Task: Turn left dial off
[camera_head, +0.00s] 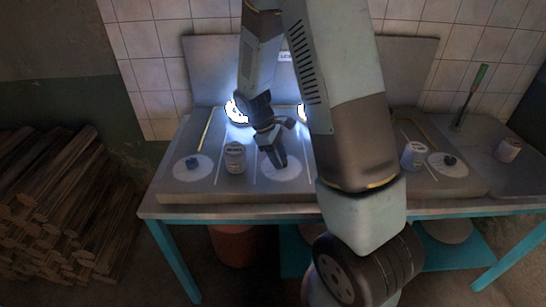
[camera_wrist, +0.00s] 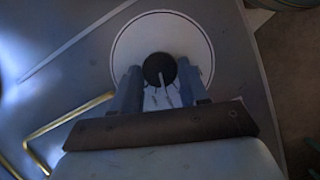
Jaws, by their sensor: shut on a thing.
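My gripper (camera_head: 275,157) points down at a pale round plate (camera_head: 290,171) near the middle of the grey panel. In the wrist view a dark round dial (camera_wrist: 160,67) with a pale pointer line sits on that plate, between my two fingers. The fingers are shut on it, one on each side. In the head view the gripper hides this dial. Another dark dial (camera_head: 192,162) sits on a pale plate at the far left of the panel, apart from my gripper. A third dial (camera_head: 450,160) sits on the right part.
A labelled can (camera_head: 235,157) stands just left of my gripper. Another can (camera_head: 413,155) stands near the right dial, and one (camera_head: 508,150) is in the basin at far right. A yellow rod (camera_head: 206,130) shows at left. Stacked wood (camera_head: 50,200) fills the left floor.

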